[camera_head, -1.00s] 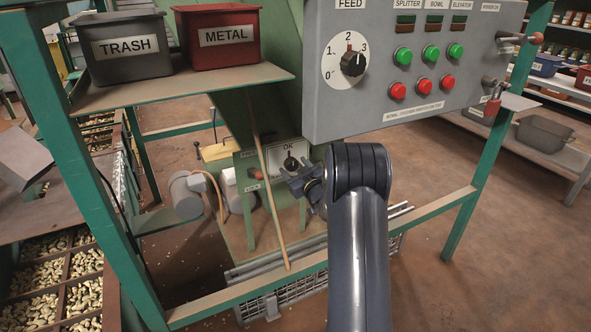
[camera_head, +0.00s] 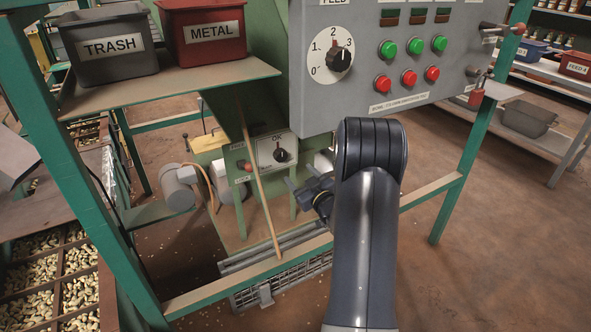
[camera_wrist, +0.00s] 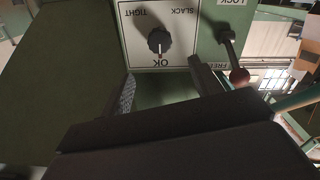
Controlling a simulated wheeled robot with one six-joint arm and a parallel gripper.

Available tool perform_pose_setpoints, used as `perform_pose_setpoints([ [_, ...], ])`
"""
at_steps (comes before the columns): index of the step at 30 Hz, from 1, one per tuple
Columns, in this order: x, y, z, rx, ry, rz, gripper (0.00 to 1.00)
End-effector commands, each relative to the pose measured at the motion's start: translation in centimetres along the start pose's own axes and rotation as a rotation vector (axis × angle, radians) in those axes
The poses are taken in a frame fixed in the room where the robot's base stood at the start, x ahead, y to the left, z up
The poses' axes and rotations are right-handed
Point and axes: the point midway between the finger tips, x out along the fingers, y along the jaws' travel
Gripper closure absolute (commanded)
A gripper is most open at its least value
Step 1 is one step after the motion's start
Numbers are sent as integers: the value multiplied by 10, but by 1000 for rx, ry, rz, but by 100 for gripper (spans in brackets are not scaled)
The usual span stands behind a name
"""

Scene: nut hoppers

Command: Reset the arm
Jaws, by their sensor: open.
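My gripper (camera_head: 308,190) is open and empty at the end of my dark arm. It is in front of and just right of a small white dial plate (camera_head: 267,148) on the green machine. The plate's black knob (camera_head: 281,156) points toward OK. In the wrist view the two jaws (camera_wrist: 165,85) stand apart with nothing between them. The plate shows upside down beyond them, with TIGHT, SLACK and OK around the knob (camera_wrist: 159,40). A lever with a red ball (camera_wrist: 239,77) is beside it, its ball near the FREE label.
A grey control panel (camera_head: 440,75) with a FEED dial and green and red buttons hangs above my arm. A trash bin (camera_head: 110,47) and a metal bin (camera_head: 203,33) stand on a shelf at left. A green rail (camera_head: 215,290) crosses below. Open floor (camera_head: 500,240) lies right.

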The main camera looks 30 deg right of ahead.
Motion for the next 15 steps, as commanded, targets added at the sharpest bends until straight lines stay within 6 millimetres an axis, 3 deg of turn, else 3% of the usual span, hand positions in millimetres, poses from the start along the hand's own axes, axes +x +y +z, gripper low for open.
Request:
perform_pose_setpoints([
  [10,-3,0,0,0,0,-1,40],
  [15,5,-1,1,-1,1,-2,40],
])
